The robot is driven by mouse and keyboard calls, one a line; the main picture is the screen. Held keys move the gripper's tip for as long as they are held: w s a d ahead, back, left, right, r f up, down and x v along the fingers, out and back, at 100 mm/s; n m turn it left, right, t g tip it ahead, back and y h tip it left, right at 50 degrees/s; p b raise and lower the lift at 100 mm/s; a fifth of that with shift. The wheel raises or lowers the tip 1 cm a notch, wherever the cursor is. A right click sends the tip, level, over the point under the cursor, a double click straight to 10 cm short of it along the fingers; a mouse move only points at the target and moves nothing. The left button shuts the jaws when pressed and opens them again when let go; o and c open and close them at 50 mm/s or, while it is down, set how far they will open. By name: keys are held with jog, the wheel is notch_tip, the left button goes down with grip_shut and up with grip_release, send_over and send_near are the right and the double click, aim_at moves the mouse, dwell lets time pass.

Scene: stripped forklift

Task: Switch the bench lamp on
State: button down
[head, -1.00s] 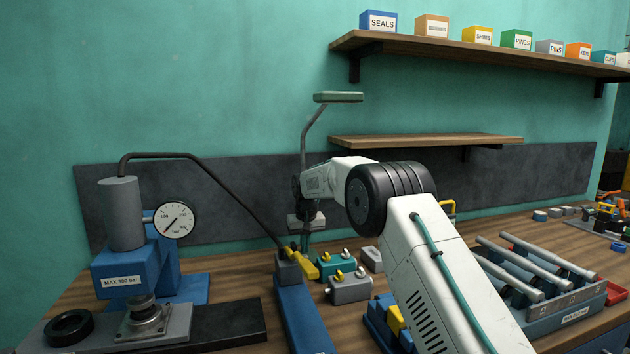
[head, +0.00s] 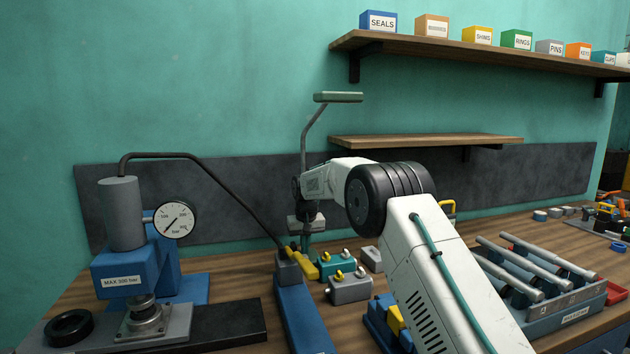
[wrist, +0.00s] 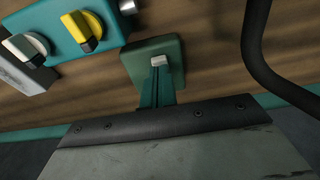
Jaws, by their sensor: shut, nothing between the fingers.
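The bench lamp's green head (head: 338,97) hangs on a thin bent stem at the back of the bench; no glow shows on it. The lamp's green square base (wrist: 168,47) lies on the bench in the wrist view. A small pale block, apparently the switch (wrist: 159,61), shows at the fingertips. My gripper (head: 305,249) points down behind the yellow handle; its teal fingers (wrist: 158,70) are shut and reach over the base. I cannot tell whether they touch the switch. The fingers hide part of the base.
A teal valve block (head: 335,264) and a grey one (head: 350,290) stand right of my gripper. A black hose (head: 215,178) arches at left. A low shelf (head: 425,141) is behind.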

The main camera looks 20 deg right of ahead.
jog(key=shift+f, duration=0.75)
dwell(0.3)
jog(key=shift+r, duration=3.5)
